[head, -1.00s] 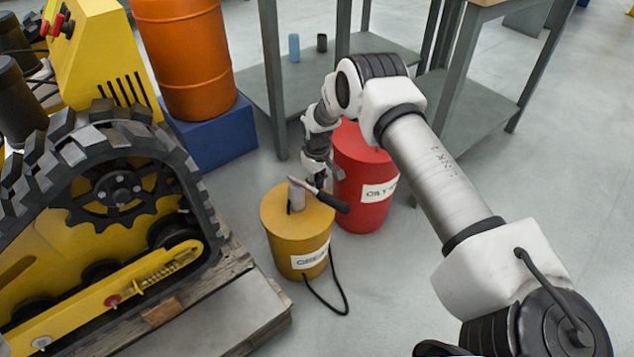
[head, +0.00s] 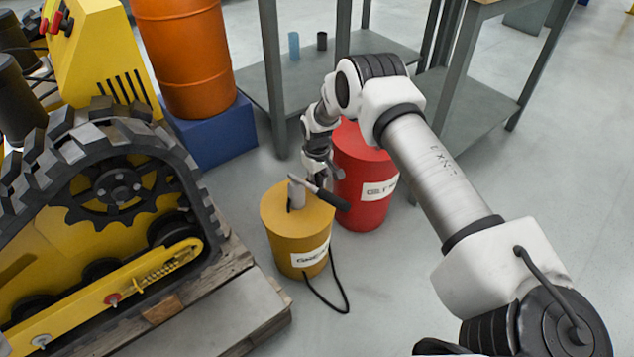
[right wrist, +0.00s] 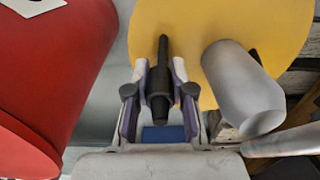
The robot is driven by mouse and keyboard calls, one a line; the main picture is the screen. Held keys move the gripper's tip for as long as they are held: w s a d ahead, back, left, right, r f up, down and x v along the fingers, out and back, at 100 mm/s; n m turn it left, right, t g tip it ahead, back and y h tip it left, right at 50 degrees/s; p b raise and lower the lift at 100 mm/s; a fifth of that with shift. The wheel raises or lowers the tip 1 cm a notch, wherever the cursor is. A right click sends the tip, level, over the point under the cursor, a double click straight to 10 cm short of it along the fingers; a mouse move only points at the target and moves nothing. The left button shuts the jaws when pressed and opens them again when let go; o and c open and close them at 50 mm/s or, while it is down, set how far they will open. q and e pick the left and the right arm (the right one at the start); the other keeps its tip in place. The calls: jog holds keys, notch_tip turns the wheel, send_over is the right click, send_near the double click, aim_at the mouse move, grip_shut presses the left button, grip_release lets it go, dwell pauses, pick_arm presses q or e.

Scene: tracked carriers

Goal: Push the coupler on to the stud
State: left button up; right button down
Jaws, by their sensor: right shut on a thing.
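The right gripper shows in the head view (head: 318,180) just above the yellow grease pail, beside its pump. In the right wrist view, my right gripper (right wrist: 160,98) is shut on the dark coupler (right wrist: 161,75), a slim stepped rod whose thin end points away from the palm. My left gripper is not in view.
The grease pail (head: 290,238) has a grey pump, a lever handle (head: 328,194) and a black hose (head: 328,303) looping on the floor. A red bin (head: 363,190) stands close behind. The tracked carrier (head: 100,190) rests on a pallet at left. Floor at right is clear.

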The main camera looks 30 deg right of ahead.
jog(key=shift+f, duration=0.35)
dwell(0.4)
jog(key=c, duration=0.9)
grip_release()
jog(key=shift+r, duration=0.1)
notch_tip(320, 180, up, 12)
jog(key=shift+f, duration=0.1)
